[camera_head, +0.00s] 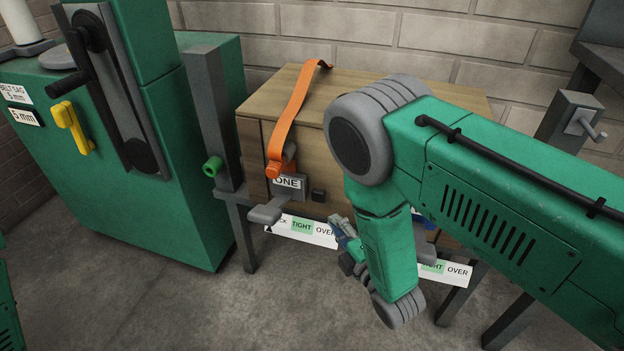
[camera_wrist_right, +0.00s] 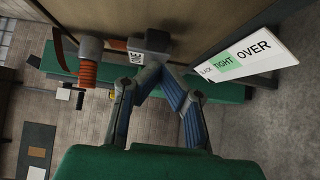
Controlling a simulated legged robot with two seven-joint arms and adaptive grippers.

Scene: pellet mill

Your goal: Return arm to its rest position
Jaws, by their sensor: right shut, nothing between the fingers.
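My right arm comes in from the right in the head view, bent downward at the elbow. Its gripper (camera_head: 345,238) is partly hidden by the forearm, in front of the wooden box (camera_head: 400,86). In the wrist view the right gripper (camera_wrist_right: 154,72) has its fingertips together with nothing held. The tips overlap the grey block marked ONE (camera_wrist_right: 150,42) in that picture; I cannot tell whether they touch. The same ONE block (camera_head: 289,184) shows on the box front in the head view. My left gripper is not in view.
An orange strap (camera_head: 293,112) runs over the box. White gauge strips hang below it, one at left (camera_head: 302,231) and one partly hidden at right (camera_head: 458,274). A green machine (camera_head: 190,225) stands at left; a grey post (camera_head: 560,122) stands at right. Floor in front is clear.

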